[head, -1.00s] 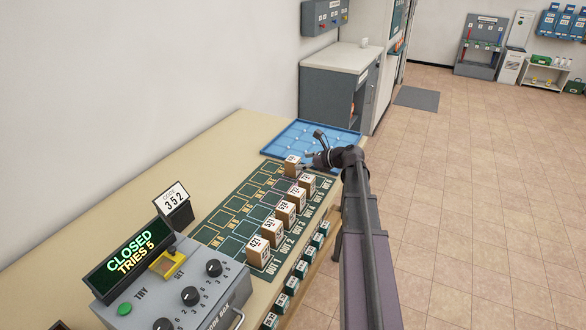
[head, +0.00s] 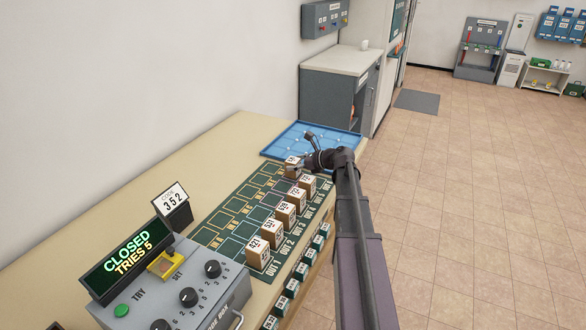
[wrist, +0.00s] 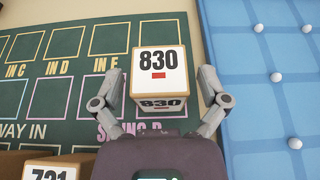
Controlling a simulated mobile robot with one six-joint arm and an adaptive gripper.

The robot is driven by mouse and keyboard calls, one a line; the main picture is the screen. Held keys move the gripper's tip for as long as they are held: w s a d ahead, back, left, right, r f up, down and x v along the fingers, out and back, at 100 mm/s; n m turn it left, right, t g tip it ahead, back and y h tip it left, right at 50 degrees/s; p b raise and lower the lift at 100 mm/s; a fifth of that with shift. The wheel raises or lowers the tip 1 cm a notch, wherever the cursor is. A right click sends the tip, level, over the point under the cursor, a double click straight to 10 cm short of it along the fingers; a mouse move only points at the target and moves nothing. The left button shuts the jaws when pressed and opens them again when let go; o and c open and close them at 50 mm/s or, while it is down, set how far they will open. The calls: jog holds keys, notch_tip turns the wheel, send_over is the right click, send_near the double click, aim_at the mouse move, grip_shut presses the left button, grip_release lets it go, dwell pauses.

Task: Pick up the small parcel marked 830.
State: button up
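The small parcel marked 830 (wrist: 158,62) is a brown box with a white top label and a red mark. It stands upright on the green mat (wrist: 60,92), near the mat's right edge in the wrist view. My gripper (wrist: 163,74) is open, with one finger on each side of the parcel and a narrow gap showing at both sides. In the head view, my gripper (head: 301,168) is at the parcel (head: 291,162) and partly hides it.
A parcel marked 721 (wrist: 52,168) stands close by at lower left. Several more parcels stand in a row along the mat, one marked 421 (head: 257,251). A blue tray (head: 285,146) lies just beyond. A grey code box (head: 190,285) stands at the near end.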

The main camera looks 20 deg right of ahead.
aim_at(295, 160)
jog(key=c, duration=0.9)
jog(key=shift+o, duration=0.2)
jog(key=shift+r, duration=0.1)
notch_tip(295, 160, up, 10)
jog(key=p, duration=1)
